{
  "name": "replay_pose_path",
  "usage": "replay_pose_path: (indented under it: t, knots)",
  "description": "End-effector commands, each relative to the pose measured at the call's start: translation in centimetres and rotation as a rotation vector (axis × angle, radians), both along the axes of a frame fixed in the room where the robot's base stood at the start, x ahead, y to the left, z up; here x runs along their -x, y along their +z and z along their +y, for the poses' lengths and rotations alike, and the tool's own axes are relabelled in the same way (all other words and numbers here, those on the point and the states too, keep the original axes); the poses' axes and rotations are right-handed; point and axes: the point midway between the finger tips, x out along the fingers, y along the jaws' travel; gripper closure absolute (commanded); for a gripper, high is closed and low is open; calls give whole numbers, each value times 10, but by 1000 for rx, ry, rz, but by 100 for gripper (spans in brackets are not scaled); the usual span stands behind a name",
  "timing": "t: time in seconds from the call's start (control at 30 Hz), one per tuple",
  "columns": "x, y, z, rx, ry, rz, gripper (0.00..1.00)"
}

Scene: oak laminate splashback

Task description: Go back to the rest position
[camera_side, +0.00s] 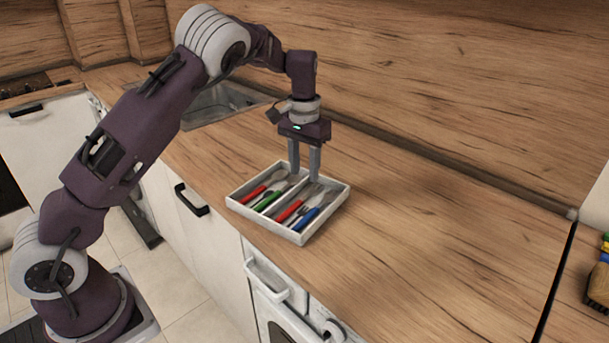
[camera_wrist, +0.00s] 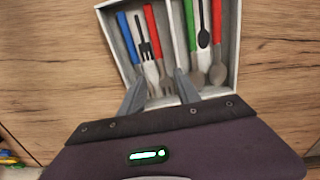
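My gripper (camera_side: 304,180) is above the far side of a white cutlery tray (camera_side: 237,204), pointing straight down. Its two fingers are spread apart with nothing visible between them. In the wrist view the fingertips (camera_wrist: 160,82) show over the near edge of the tray (camera_wrist: 112,35), above the cutlery. I cannot tell whether the fingertips touch anything. The tray has two compartments. One holds pieces with blue, black and red handles (camera_wrist: 151,28); the other holds pieces with green, black and red handles (camera_wrist: 203,30).
The tray lies on a wooden counter (camera_side: 440,240) with free room to its right. A sink (camera_side: 215,103) is behind my arm. The wooden splashback (camera_side: 450,80) rises close behind the gripper. A brush (camera_side: 597,285) lies at the far right edge.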

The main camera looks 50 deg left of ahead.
Motion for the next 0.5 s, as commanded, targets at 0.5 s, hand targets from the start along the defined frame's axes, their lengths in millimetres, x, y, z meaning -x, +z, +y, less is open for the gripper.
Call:
replay_pose_path:
  t: [0.5]
  knots:
    - [94, 122, -38, 152, 35, -145, 61]
